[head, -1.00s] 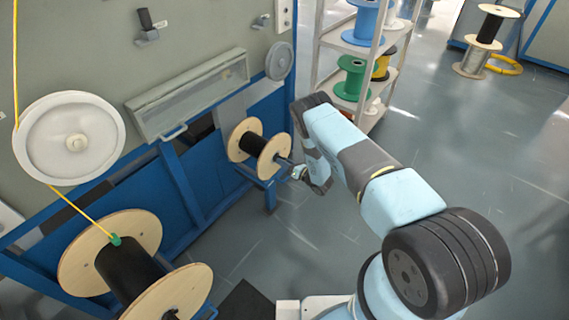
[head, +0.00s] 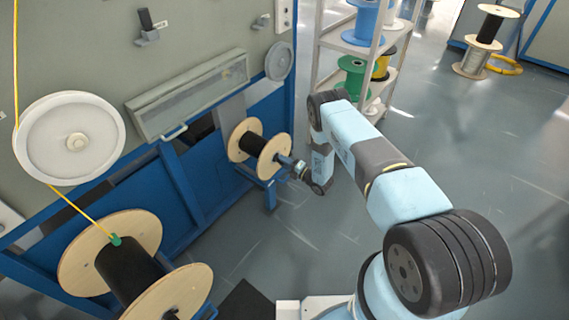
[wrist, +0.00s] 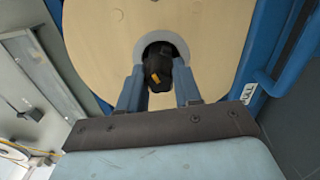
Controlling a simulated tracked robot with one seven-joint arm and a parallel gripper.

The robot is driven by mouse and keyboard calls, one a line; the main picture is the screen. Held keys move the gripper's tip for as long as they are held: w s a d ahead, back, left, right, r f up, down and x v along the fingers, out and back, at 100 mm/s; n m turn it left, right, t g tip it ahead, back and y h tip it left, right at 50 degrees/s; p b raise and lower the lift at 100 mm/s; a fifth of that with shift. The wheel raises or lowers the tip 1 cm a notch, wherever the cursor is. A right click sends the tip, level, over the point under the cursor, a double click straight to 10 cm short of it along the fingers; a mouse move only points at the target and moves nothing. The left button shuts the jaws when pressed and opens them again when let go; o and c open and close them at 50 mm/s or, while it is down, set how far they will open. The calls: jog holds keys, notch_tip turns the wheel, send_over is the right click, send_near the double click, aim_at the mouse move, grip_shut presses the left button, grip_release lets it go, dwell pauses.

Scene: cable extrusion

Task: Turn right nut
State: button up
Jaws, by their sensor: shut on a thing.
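The right nut (wrist: 158,70) is a dark knob with a small orange mark, at the centre of a wooden spool flange in the wrist view. My gripper (wrist: 159,88) has one finger on each side of it and is shut on it. In the head view my gripper (head: 289,164) is at the outer face of the smaller spool (head: 252,143), which is wound with black. The nut is too small to make out there. The fingers hide its sides in the wrist view.
A larger black-wound spool (head: 129,272) with a yellow strand stands at the lower left. A white pulley wheel (head: 69,138) is on the machine wall. Shelves with spools (head: 354,78) stand behind my arm.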

jog(key=n, duration=2.5)
jog(key=shift+s+d+f+n, duration=0.15)
jog(key=shift+f+n, duration=0.05)
jog(key=shift+n, duration=0.1)
dwell(1.7)
dwell(0.6)
jog(key=o, duration=1)
jog(key=shift+r, duration=0.1)
jog(key=shift+o, duration=0.2)
jog(key=v, duration=1.3)
jog(key=shift+s+d, duration=0.15)
jog(key=shift+d, duration=0.1)
